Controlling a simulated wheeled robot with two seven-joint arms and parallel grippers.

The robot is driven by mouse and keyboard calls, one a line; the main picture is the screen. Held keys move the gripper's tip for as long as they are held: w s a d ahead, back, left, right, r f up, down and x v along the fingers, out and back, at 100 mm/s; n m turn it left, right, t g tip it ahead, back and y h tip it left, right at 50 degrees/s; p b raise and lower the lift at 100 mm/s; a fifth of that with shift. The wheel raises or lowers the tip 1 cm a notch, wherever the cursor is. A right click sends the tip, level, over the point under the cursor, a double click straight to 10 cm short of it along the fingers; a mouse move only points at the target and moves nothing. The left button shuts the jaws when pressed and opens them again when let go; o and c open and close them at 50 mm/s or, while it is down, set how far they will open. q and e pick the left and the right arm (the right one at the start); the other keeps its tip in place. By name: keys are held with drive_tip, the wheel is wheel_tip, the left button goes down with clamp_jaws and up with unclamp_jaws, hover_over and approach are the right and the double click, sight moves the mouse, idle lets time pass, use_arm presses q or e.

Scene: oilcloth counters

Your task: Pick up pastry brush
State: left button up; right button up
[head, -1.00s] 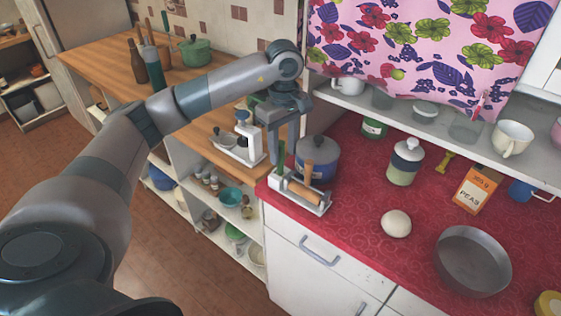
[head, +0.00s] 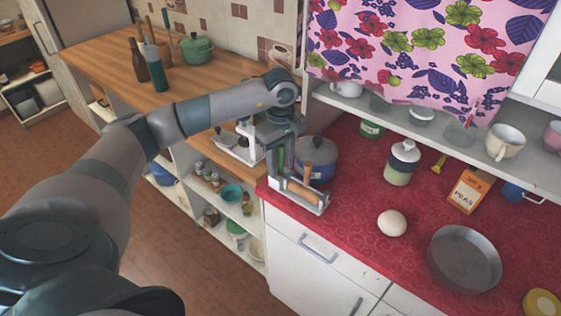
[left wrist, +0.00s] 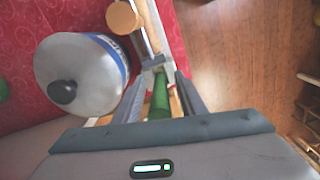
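The pastry brush appears to be the green-handled tool (head: 281,157) standing upright in a small pale holder (head: 318,209) at the left corner of the red counter. My left gripper (head: 281,165) points down over the holder, with one finger on each side of the green handle. In the left wrist view, the green handle (left wrist: 160,98) lies between the two spread fingers, with gaps beside it. The brush's lower end is hidden in the holder. My right gripper is not in view.
A wooden rolling pin (head: 304,193) and a wooden-handled tool share the holder. A blue pot (head: 320,158) with a grey lid stands close behind, left of the gripper in the wrist view (left wrist: 80,75). A wooden counter (head: 105,75) lies left; the red counter's front is clear.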

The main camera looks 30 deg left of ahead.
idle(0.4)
use_arm(q)
clamp_jaws()
drive_tip(key=shift+r, duration=0.15)
drive_tip(key=shift+r+b, duration=0.55)
drive_tip(key=shift+r, duration=0.05)
wheel_tip(320, 180, up, 7)
drive_tip(key=b, duration=0.3)
drive_tip(key=shift+r, duration=0.75)
